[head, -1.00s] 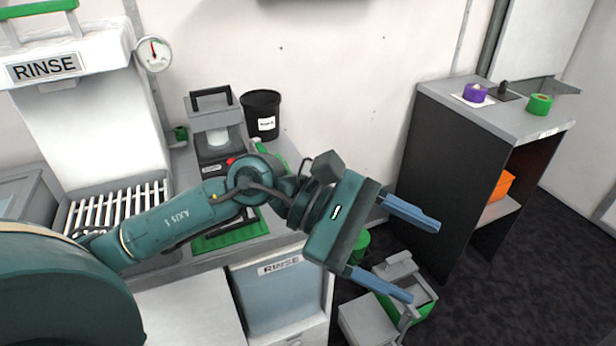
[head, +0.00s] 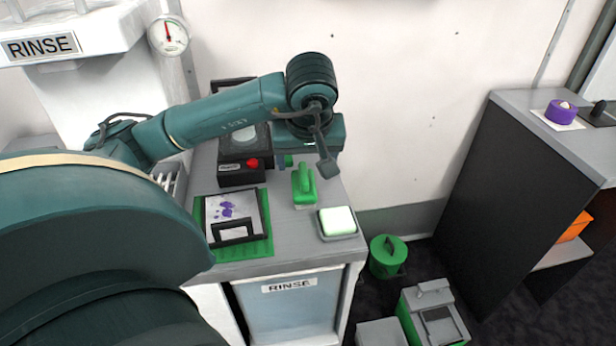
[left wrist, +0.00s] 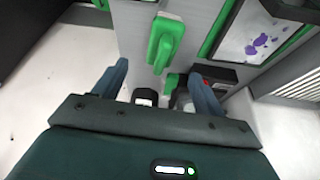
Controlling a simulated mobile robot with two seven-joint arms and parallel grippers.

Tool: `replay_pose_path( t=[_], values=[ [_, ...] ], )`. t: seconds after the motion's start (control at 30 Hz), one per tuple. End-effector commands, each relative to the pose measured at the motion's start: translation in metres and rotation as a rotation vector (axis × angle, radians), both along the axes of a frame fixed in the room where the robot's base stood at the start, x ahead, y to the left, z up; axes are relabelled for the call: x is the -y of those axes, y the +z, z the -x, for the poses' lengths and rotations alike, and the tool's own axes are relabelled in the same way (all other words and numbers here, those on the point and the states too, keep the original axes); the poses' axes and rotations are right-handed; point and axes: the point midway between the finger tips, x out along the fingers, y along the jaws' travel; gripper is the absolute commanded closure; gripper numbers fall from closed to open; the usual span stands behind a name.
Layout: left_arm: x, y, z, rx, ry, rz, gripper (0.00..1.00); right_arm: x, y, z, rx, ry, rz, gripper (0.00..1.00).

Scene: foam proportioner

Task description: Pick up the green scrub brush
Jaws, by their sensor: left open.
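The green scrub brush (head: 304,187) stands on the grey counter, its raised green handle on a pale base. It also shows in the left wrist view (left wrist: 164,42), at top centre, beyond and roughly between the fingertips. My left gripper (head: 305,156) is over the back of the counter, just behind the brush in the head view. Its two blue fingers are spread in the left wrist view (left wrist: 158,80) with nothing held between them. I see no contact with the brush. My right gripper is not in view.
A green mat (head: 262,247) with a purple-stained sheet lies left of the brush. A tray with a pale green block (head: 337,222) is at front right. A black device with a red button (head: 240,172) stands behind the mat. A green bin (head: 388,257) is on the floor.

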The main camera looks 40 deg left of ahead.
Motion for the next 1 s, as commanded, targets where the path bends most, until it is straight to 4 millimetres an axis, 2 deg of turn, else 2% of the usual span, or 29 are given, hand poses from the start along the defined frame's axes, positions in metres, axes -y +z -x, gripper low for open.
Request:
replay_pose_path(
  t=[0.1, 0.37, 0.7, 1.0],
  values=[
    [-0.006, -0.02, -0.005, -0.004, 0.001, 0.0, 0.29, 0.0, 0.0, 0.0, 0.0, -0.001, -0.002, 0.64],
    [-0.013, -0.038, -0.011, -0.001, 0.0, 0.001, 0.29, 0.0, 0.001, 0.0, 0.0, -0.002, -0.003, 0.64],
    [-0.029, -0.078, -0.023, 0.001, -0.001, 0.002, 0.29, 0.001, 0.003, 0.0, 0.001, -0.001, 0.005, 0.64],
    [-0.03, -0.081, -0.024, 0.002, -0.001, 0.002, 0.31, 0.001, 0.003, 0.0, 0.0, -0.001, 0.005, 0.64]
  ],
)
